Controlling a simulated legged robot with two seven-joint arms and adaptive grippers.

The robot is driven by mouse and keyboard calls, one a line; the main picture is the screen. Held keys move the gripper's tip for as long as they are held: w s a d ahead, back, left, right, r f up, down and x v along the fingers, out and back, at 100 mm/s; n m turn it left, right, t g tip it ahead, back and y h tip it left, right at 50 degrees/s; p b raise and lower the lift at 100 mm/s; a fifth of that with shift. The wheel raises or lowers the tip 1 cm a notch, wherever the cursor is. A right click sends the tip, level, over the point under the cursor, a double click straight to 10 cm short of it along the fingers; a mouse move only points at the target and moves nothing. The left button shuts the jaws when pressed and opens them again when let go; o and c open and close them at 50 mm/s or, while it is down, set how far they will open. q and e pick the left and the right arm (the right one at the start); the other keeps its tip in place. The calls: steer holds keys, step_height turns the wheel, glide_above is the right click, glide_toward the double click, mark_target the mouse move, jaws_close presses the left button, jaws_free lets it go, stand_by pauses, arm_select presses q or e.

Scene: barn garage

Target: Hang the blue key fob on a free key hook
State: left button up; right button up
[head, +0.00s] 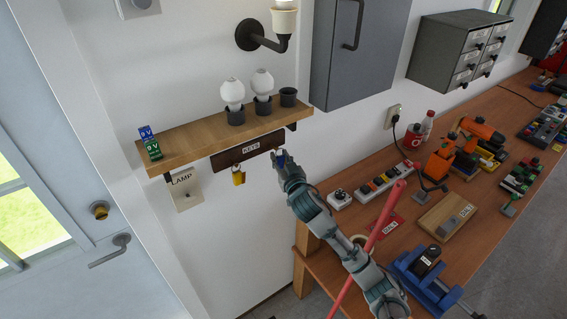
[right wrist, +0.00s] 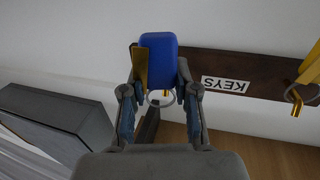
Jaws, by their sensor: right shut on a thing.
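My right gripper (head: 283,163) is at the right end of the dark KEYS board (head: 228,158), below the wooden shelf. A yellow fob (head: 238,177) hangs from a brass hook (right wrist: 296,104) on the board. Any hook behind the blue fob is hidden. My left gripper is out of view.
The wooden shelf (head: 190,144) above the board carries bulbs, dark cups and 9 V boxes. A grey wall cabinet (head: 360,55) is at upper right. The cluttered workbench (head: 390,165) lies below right.

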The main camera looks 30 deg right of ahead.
steer(key=shift+w+a+f+b, duration=0.15)
steer(key=shift+w+b, duration=0.25)
steer(key=shift+w, duration=0.65)
jaws_close()
steer(key=shift+w+a+f, duration=0.1)
steer(key=shift+w+f, duration=0.05)
steer(key=shift+w, duration=0.15)
steer(key=shift+f, duration=0.35)
steer(key=o, duration=1.1)
jaws_free()
steer(key=shift+w+a+f, duration=0.1)
steer(key=shift+w, duration=0.05)
steer(key=shift+c, duration=0.2)
steer(key=shift+w+f, duration=0.1)
steer(key=shift+w, duration=0.35)
steer(key=shift+s, duration=0.15)
